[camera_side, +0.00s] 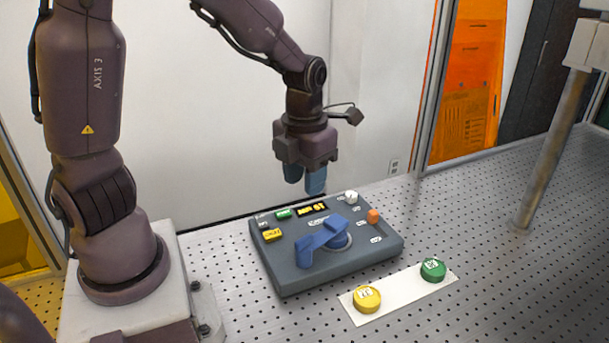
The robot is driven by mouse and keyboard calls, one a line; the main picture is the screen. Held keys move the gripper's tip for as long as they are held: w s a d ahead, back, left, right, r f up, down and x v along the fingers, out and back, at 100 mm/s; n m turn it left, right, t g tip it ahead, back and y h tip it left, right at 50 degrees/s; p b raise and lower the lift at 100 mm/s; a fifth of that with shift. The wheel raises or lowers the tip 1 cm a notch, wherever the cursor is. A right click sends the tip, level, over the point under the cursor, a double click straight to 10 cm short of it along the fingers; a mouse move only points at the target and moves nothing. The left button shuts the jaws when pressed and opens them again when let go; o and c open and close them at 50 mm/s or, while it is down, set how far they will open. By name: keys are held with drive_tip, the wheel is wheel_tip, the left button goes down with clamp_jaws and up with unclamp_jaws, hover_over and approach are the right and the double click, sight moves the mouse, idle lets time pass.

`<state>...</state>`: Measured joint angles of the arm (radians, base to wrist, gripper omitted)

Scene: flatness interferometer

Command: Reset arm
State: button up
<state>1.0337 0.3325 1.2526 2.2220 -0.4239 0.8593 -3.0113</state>
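A dark grey control box (283,272) sits on the perforated metal table. On its top, a blue lever arm (318,241) is mounted on a round pivot at the middle right and points to the lower left, with a blue grip block at its free end. My gripper (304,182) hangs above the box's back edge, with blue fingertips pointing down. The fingers look apart, with nothing between them, and clear of the box and the lever. The small labels on the box are mostly too small to read.
The box top also carries a yellow display (312,210), a yellow button (272,235), a green light (284,213), a white knob (351,196) and an orange piece (373,216). In front, a white strip (400,296) holds yellow (367,298) and green (433,269) buttons. A metal post (550,155) stands right.

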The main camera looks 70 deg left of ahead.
drive_tip(key=s+d+r+m+h, duration=0.1)
drive_tip(key=s+d+m, duration=0.2)
drive_tip(key=m, duration=1.2)
drive_tip(key=s+d+r+m+h, duration=0.1)
drive_tip(key=s+d+m, duration=0.2)
drive_tip(key=m, duration=1.2)
drive_tip(key=s+a+r+m+t+y, duration=0.1)
drive_tip(key=s+r+m+t, duration=0.1)
drive_tip(key=r+m, duration=0.3)
drive_tip(key=s+a+r+m+t+y, duration=0.1)
drive_tip(key=s+a+r+m+t, duration=0.1)
drive_tip(key=r+m, duration=0.3)
drive_tip(key=shift+a+r+t, duration=0.2)
drive_tip(key=shift+r+t, duration=0.25)
drive_tip(key=shift+t, duration=0.35)
